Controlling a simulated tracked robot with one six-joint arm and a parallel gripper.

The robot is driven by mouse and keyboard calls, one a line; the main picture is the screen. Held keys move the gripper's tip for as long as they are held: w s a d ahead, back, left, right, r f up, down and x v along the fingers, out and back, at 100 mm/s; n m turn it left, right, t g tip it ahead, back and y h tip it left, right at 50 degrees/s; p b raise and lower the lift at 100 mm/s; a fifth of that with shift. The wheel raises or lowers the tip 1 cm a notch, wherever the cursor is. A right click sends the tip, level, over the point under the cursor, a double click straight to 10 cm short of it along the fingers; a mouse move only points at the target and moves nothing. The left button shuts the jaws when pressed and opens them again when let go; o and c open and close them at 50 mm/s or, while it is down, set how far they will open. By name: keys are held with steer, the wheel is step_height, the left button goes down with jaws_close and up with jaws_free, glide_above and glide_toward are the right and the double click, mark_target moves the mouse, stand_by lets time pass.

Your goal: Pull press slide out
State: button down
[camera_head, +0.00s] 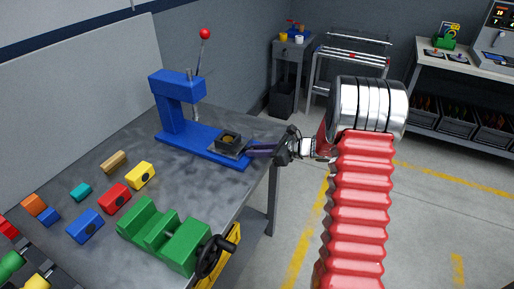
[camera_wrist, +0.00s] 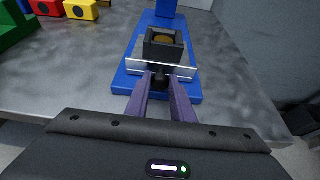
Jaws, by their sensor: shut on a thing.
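The blue press (camera_head: 178,108) stands on the table, with a lever ending in a red ball. Its slide (camera_head: 231,145) sits on the front end of the blue base and carries a dark square block with a round brownish top. In the wrist view the slide (camera_wrist: 161,68) has a pale front plate with a dark knob (camera_wrist: 160,79) in front of it. My gripper (camera_head: 252,150) reaches in from the right at the slide's front. In the wrist view my gripper's purple fingers (camera_wrist: 161,86) are shut on the knob, whose sides they partly hide.
A green vise (camera_head: 165,236) with a black handwheel stands at the table's front. Several coloured blocks, including a yellow one (camera_head: 140,175) and a red one (camera_head: 115,198), lie to the left of it. Open floor lies right of the table, with a cart (camera_head: 345,62) behind.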

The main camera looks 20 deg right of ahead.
steer(key=shift+d, duration=0.25)
steer(key=c, duration=1.6)
jaws_free()
steer(key=shift+a, duration=0.1)
steer(key=shift+o, duration=0.2)
steer(key=shift+s, duration=0.1)
steer(key=v, duration=1.3)
steer(key=shift+s+r, duration=0.2)
steer(key=shift+r, duration=0.05)
